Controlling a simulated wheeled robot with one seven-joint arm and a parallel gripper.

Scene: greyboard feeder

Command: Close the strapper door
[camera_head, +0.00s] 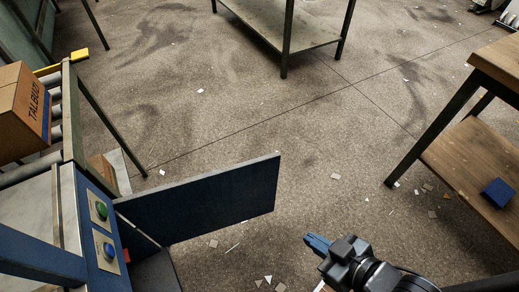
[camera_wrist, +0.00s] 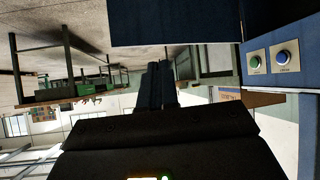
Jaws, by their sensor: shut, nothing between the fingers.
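The strapper door (camera_head: 205,198) is a dark blue panel in the head view. It stands open, swung out to the right from the blue strapper body (camera_head: 95,230) at lower left. My gripper (camera_head: 318,243) is shut and empty, to the right of the door's free edge and nearer the bottom of the picture, apart from the door. In the wrist view the closed fingers (camera_wrist: 157,85) show in the middle. A dark blue panel (camera_wrist: 175,22), seemingly the door, spans the top there, and a panel with green and blue buttons (camera_wrist: 270,62) is at right.
A cardboard box (camera_head: 22,108) sits on the roller conveyor at left. A wooden workbench (camera_head: 470,160) with a blue block (camera_head: 497,193) on its lower shelf stands at right. A metal table (camera_head: 285,28) is at the back. Floor between is open, with paper scraps.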

